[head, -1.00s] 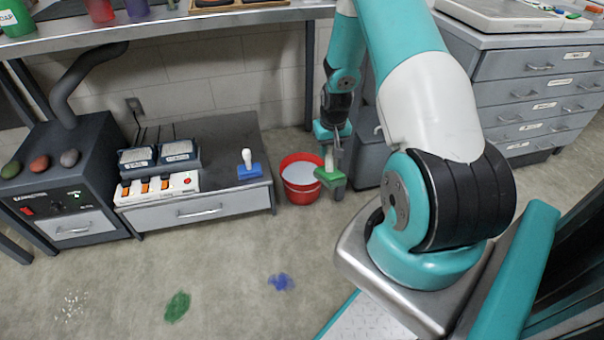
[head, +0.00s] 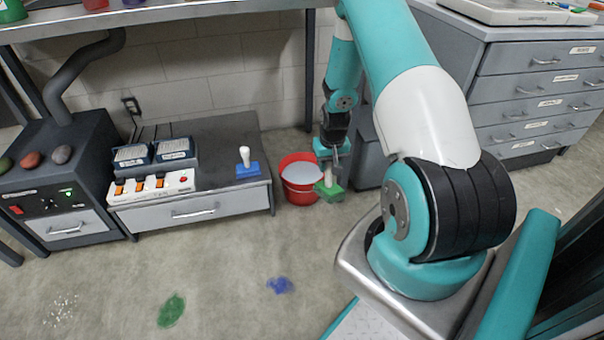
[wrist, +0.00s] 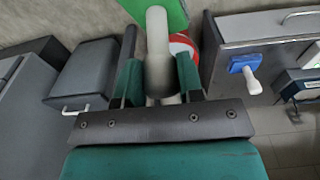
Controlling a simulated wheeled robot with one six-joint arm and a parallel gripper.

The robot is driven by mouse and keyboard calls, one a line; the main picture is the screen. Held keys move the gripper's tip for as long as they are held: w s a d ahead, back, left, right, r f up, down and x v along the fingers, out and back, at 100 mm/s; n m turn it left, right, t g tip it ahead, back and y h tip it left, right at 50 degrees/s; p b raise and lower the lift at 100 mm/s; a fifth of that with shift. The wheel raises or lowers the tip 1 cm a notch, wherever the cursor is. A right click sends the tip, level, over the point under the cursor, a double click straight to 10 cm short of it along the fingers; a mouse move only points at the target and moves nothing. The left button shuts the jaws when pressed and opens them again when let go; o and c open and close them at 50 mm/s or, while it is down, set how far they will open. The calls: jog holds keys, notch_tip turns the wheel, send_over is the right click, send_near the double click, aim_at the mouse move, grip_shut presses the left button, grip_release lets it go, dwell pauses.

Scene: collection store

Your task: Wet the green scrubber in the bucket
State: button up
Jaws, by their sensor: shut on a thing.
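My gripper (head: 331,164) is shut on the white handle of the green scrubber (head: 329,192), whose green head hangs below the fingers. The scrubber is just right of the red bucket (head: 287,186) and overlaps its right rim in the head view; I cannot tell its exact height. The bucket stands on the floor, with pale water (head: 301,174) inside. In the wrist view the white handle lies between the fingers (wrist: 160,75) and the green head (wrist: 168,12) is at the top, covering part of the red and white bucket (wrist: 182,44).
A blue scrubber (head: 247,168) with a white handle sits on the low grey cabinet (head: 215,140) left of the bucket. A drawer cabinet (head: 540,90) stands at right. Green (head: 171,310) and blue (head: 280,285) stains mark the open floor.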

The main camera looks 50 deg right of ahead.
aim_at(326, 185)
notch_tip(326, 185, down, 14)
jog(key=b, duration=0.8)
dwell(0.4)
jog(key=shift+r, duration=0.25)
dwell(1.8)
jog(key=shift+r+p, duration=1.5)
jog(key=shift+r, duration=0.35)
jog(key=shift+r, duration=0.1)
